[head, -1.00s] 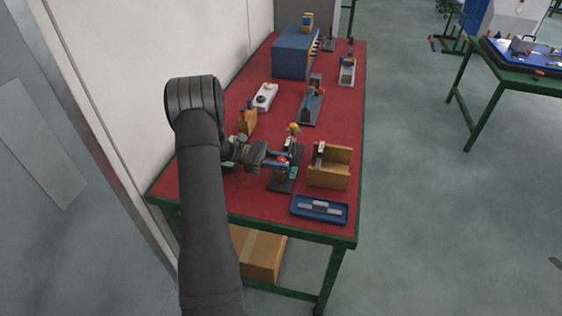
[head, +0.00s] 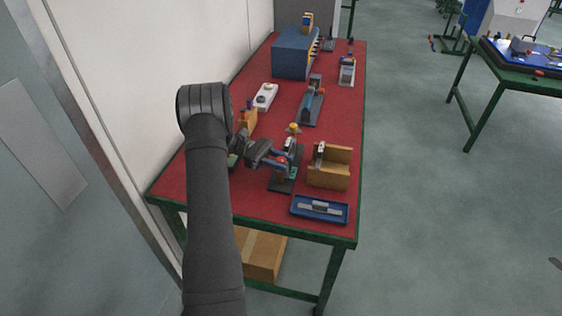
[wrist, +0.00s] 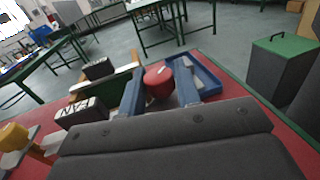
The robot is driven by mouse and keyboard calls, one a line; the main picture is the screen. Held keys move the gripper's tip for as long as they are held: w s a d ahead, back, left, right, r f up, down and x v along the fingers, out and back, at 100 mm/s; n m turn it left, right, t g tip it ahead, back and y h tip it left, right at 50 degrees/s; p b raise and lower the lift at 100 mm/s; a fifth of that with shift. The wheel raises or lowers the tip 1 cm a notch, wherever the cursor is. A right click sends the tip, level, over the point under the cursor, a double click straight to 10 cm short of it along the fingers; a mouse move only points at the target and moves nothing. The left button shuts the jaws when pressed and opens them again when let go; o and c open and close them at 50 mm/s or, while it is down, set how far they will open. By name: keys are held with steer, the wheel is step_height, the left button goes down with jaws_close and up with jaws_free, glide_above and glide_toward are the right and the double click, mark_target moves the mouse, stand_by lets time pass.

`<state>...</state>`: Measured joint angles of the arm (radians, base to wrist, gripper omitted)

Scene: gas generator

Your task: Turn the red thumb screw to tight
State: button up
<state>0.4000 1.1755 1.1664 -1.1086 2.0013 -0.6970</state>
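The red thumb screw (head: 282,160) sits on top of a small dark stand (head: 281,184) near the front of the red table. In the wrist view its round red head (wrist: 158,83) is between the two blue fingers of my gripper (wrist: 160,88). The fingers appear to touch it on both sides, with little or no gap. In the head view my gripper (head: 276,162) comes in from the left at the height of the screw. The screw's shaft and any tightness marking on it are hidden.
A wooden holder (head: 336,168) stands close on the right of the stand, and a blue tray (head: 330,215) lies in front. A yellow-topped part (head: 294,129) stands just behind. Bare tabletop lies at front left.

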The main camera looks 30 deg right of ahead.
steer(key=shift+o, duration=1.4)
steer(key=n+t+h, duration=0.4)
steer(key=t+h, duration=0.1)
steer(key=shift+s+n, duration=0.1)
steer(key=shift+n, duration=0.3)
steer(key=n+t+h, duration=0.1)
steer(key=n+t, duration=0.1)
steer(key=t, duration=0.1)
steer(key=n+t+h, duration=0.2)
steer(key=t, duration=0.2)
steer(key=shift+a+n, duration=0.1)
steer(key=shift+n, duration=0.3)
steer(key=w+a, duration=0.1)
steer(key=a, duration=0.7)
steer(key=w+a, duration=0.2)
steer(key=a, duration=0.7)
steer(key=shift+w, duration=0.25)
steer(key=shift+m+g, duration=0.3)
steer(key=shift+g, duration=0.1)
steer(key=x, duration=1.7)
steer(key=shift+w+d+r, duration=0.15)
steer(key=shift+d, duration=0.25)
